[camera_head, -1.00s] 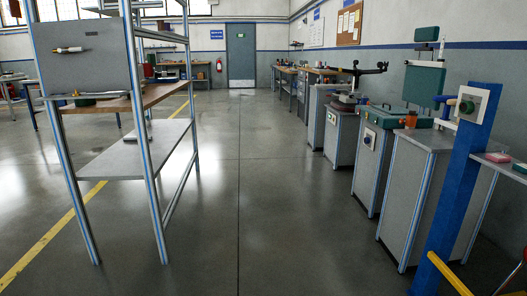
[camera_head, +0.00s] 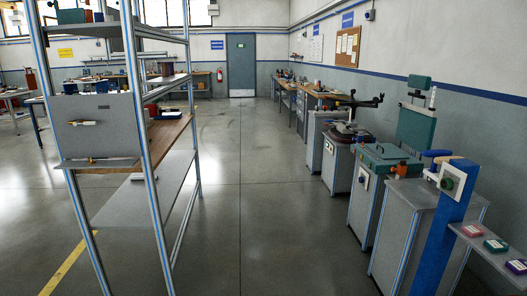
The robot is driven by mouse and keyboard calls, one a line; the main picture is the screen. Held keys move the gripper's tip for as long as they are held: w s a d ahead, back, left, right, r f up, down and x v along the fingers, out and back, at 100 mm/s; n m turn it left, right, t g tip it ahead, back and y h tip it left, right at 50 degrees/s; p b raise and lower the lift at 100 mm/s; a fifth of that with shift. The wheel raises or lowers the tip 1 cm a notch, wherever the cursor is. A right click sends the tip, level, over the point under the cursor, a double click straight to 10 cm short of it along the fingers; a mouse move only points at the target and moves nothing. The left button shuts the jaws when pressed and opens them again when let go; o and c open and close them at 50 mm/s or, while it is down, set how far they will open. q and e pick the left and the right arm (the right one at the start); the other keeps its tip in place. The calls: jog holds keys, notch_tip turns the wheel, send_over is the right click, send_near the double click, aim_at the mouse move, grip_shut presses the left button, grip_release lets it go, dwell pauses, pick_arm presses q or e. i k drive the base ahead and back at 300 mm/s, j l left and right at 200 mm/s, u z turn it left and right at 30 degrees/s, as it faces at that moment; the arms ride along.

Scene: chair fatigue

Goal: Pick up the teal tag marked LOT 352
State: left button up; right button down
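A small teal tag (camera_head: 495,245) lies on a narrow grey ledge (camera_head: 490,258) at the right edge of the head view. A pink tag (camera_head: 472,231) lies just beyond it, and an orange tag (camera_head: 517,266) lies nearer, partly at the picture edge. The tags have pale label areas, but the lettering is too small to read, so I cannot confirm LOT 352. Neither of my grippers is in view.
A blue post (camera_head: 446,230) with a green-knobbed switch stands left of the ledge. Grey machine cabinets (camera_head: 405,225) line the right wall. A tall metal shelf rack (camera_head: 145,130) stands at left. The floor aisle (camera_head: 245,200) between them is clear.

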aim_at(497, 245)
jog(key=z, duration=1.9)
jog(key=i, duration=0.05)
